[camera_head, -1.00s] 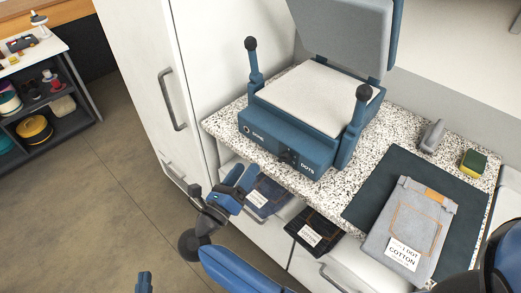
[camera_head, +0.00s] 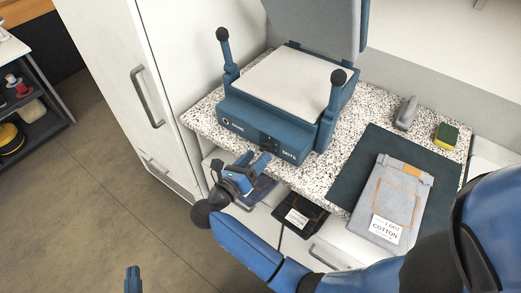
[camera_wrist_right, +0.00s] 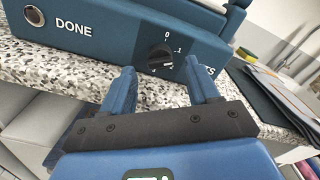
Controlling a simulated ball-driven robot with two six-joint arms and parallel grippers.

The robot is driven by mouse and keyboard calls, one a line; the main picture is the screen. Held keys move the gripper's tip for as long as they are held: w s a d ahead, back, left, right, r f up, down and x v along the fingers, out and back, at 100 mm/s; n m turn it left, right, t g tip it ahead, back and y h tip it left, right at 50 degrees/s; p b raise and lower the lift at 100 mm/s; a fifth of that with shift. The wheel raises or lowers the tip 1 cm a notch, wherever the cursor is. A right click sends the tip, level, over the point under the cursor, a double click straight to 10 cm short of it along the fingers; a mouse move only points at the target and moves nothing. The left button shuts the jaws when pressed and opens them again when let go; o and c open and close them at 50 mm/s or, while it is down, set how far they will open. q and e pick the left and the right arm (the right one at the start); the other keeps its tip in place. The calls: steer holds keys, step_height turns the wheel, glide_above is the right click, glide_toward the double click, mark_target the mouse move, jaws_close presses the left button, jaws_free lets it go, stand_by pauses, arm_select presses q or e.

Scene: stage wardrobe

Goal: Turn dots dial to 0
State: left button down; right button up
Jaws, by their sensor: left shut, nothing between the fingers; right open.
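The black dots dial (camera_wrist_right: 160,57) is on the front of the blue press (camera_head: 262,133). In the right wrist view a 0 stands above it and a .1 to its upper right. A pale mark shows at the knob's lower right, but I cannot read the exact setting. My right gripper (camera_head: 256,161) is open and empty, just in front of the dial. In the wrist view its two fingers lie either side of the dial, apart from it. My left gripper (camera_head: 133,279) shows only as a blue tip at the bottom left; it is shut and empty.
The press stands open on a speckled counter (camera_head: 205,118), with a DONE button (camera_wrist_right: 34,16) to the left. Folded grey jeans (camera_head: 393,205) lie on a dark mat (camera_head: 352,181). A sponge (camera_head: 446,135) is at the right. Dark folded jeans (camera_head: 300,215) lie below the counter edge.

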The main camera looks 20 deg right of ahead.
mark_target(266, 148)
steer(key=shift+x, duration=1.5)
steer(key=shift+c, duration=0.3)
steer(key=c, duration=1)
